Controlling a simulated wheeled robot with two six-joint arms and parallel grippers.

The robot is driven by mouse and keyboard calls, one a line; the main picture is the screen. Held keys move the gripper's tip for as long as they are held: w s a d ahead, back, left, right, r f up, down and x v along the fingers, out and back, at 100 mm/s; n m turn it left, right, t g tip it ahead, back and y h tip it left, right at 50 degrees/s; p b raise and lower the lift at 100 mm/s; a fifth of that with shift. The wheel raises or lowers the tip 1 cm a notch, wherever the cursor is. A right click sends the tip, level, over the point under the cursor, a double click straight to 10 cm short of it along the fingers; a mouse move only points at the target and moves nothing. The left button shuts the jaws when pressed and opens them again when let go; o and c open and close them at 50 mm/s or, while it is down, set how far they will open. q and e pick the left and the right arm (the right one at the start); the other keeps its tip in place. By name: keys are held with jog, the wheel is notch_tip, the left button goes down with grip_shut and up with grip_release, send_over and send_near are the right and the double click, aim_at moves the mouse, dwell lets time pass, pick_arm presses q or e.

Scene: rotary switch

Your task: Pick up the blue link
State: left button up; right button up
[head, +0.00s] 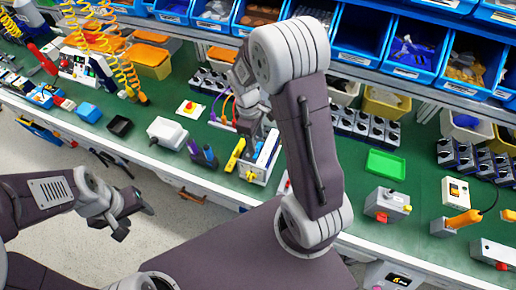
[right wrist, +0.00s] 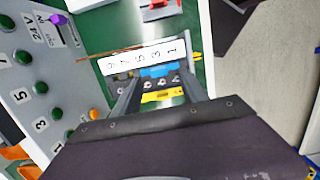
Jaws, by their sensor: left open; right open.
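In the right wrist view a blue link (right wrist: 157,71) lies between my right gripper's (right wrist: 158,82) fingers, beside a white strip numbered in odd figures (right wrist: 146,57). A yellow link (right wrist: 163,95) lies nearer the wrist. The fingers are apart; I cannot tell whether they touch the blue link. In the head view my right gripper (head: 250,118) reaches down above a white-edged device (head: 262,162) on the green bench, and my arm hides part of it. My left gripper (head: 133,216) is open and empty, left of the bench's front edge, over the floor.
The green bench (head: 232,188) holds a grey-white box (head: 167,133), a red-button box (head: 190,109) and a green tray (head: 385,164). In the right wrist view a grey panel with green knobs (right wrist: 40,88) stands at the left. Blue bins (head: 412,45) line the back.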

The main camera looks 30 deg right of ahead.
aim_at(258, 145)
jog(key=f, duration=0.3)
jog(key=shift+s+d+f, duration=0.2)
jog(key=shift+d+f, duration=0.1)
jog(key=shift+f, duration=0.05)
grip_shut()
jog(key=shift+r, duration=0.1)
notch_tip(258, 145, up, 4)
jog(key=shift+r, duration=0.15)
jog(key=s+r+p, duration=0.3)
jog(key=s+r, duration=0.6)
jog(key=s, duration=0.2)
jog(key=shift+s+d+r, duration=0.2)
jog(key=shift+s+r, duration=0.1)
jog(key=shift+s, duration=0.05)
